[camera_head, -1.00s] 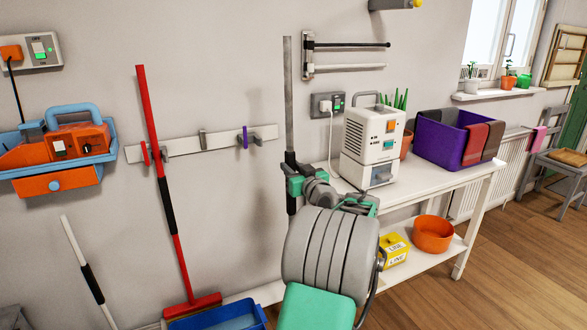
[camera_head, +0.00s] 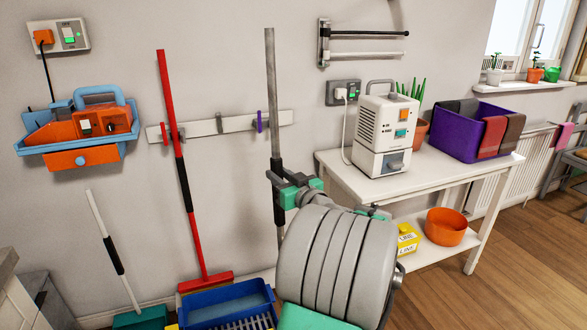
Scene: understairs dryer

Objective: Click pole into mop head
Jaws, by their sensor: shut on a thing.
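My gripper (camera_head: 277,180) is shut on a grey pole (camera_head: 271,90) with a black grip section. The pole stands close to upright in front of the wall, and its lower end is hidden behind my arm. No mop head can be made out for certain. A red broom (camera_head: 168,110) with a black grip hangs at the wall rack, its head near the floor. A white pole (camera_head: 99,221) with a black grip leans at the lower left, rising from a green thing (camera_head: 141,318) cut off by the bottom edge.
A blue bucket (camera_head: 226,304) with a grating stands on the floor at the bottom. A white table (camera_head: 345,180) carries a white machine (camera_head: 383,135) and a purple box (camera_head: 459,140). A wall rail (camera_head: 215,125) holds clips. Open wooden floor (camera_head: 520,260) lies at the right.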

